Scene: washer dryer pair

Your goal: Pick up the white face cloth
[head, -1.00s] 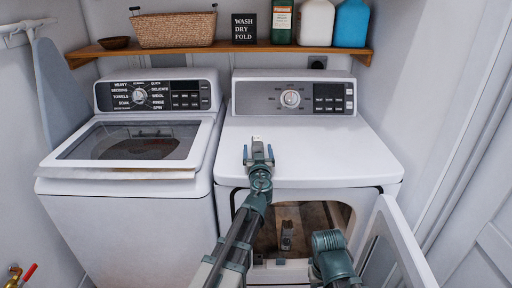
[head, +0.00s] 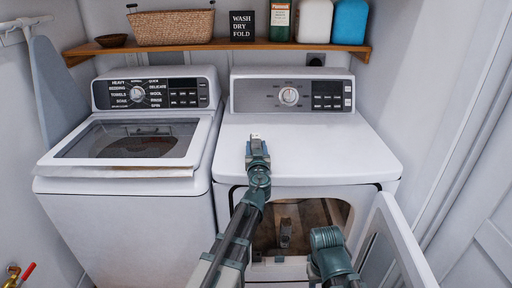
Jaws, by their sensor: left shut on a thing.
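A small white piece (head: 255,136), which looks like part of the white face cloth, shows at the tip of my left gripper (head: 256,147). The gripper is shut on it, over the front part of the white top of the dryer (head: 312,146). The cloth is mostly hidden by the fingers or hard to tell from the white lid. Only a bent part of my right arm shows at the lower middle, in front of the dryer; I cannot make out its gripper.
The dryer's door (head: 390,243) stands open at right, with a small grey shape in the dark opening. The washer (head: 130,150) stands at left. A wooden shelf (head: 225,47) above holds a basket (head: 171,27), a sign (head: 242,26) and bottles. The dryer top around the gripper is clear.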

